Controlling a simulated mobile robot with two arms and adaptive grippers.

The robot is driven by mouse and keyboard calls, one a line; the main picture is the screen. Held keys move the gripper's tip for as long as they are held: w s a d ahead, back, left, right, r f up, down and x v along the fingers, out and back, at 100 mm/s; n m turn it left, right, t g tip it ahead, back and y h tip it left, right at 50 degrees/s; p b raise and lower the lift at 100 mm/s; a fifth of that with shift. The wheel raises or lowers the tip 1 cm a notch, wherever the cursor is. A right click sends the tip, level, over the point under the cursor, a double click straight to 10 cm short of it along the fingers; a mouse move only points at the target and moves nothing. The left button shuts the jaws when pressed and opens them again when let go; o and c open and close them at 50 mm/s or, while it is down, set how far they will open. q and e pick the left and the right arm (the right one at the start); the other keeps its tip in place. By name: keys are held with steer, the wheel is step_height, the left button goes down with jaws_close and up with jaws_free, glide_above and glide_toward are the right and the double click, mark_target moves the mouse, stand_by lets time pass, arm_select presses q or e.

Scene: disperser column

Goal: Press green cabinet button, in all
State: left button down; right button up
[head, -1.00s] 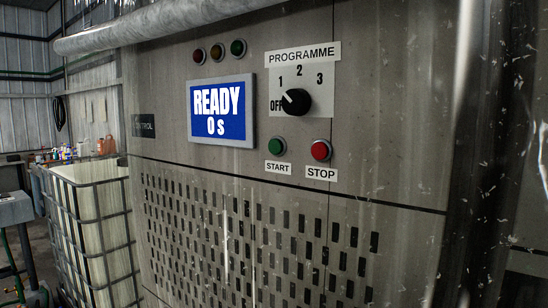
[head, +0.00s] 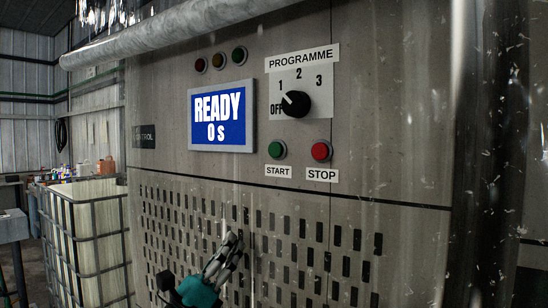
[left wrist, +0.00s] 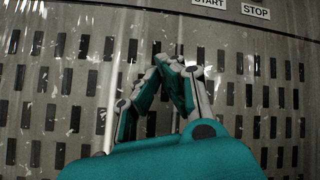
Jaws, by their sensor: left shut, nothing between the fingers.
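The green START button (head: 277,150) is on the grey cabinet front (head: 380,130), above its START label (head: 278,172). The red STOP button (head: 321,151) is just to its right. My left gripper (head: 236,238) is below and left of the green button, in front of the slotted panel. In the left wrist view the fingers (left wrist: 178,60) meet at their tips, shut and empty, below the START label (left wrist: 209,3). The buttons themselves are outside that view. My right gripper is in no view.
A display (head: 221,116) reads READY 0 s. The programme knob (head: 296,103) points to the upper left, near OFF. A pipe (head: 180,33) crosses above. A caged tank (head: 88,235) stands at left. A dark post and streaks of clear film are at right.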

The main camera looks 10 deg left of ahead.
mark_target(276, 150)
arm_select(q)
steer(key=s+d+r+m+g+h+b, duration=0.1)
steer(key=s+r+m+g+h, duration=0.1)
steer(key=s+r+m, duration=0.4)
steer(key=s+d+r+m+g+h+b, duration=0.1)
steer(key=s+r+m, duration=0.5)
steer(key=r+m, duration=0.7)
steer(key=d+m+g+h, duration=0.1)
steer(key=m, duration=0.1)
steer(key=shift+m+b, duration=0.4)
steer(key=shift+w+d+p, duration=0.25)
steer(key=shift+w+d, duration=0.45)
steer(key=shift+w, duration=0.55)
steer(key=shift+w+d+p, duration=0.2)
steer(key=shift+w+d, duration=0.55)
steer(key=shift+w, duration=0.45)
steer(key=shift+w+d+p, duration=0.25)
steer(key=shift+w+d, duration=0.45)
steer(key=shift+w, duration=0.55)
steer(key=shift+w, duration=0.1)
steer(key=shift+w+d, duration=0.25)
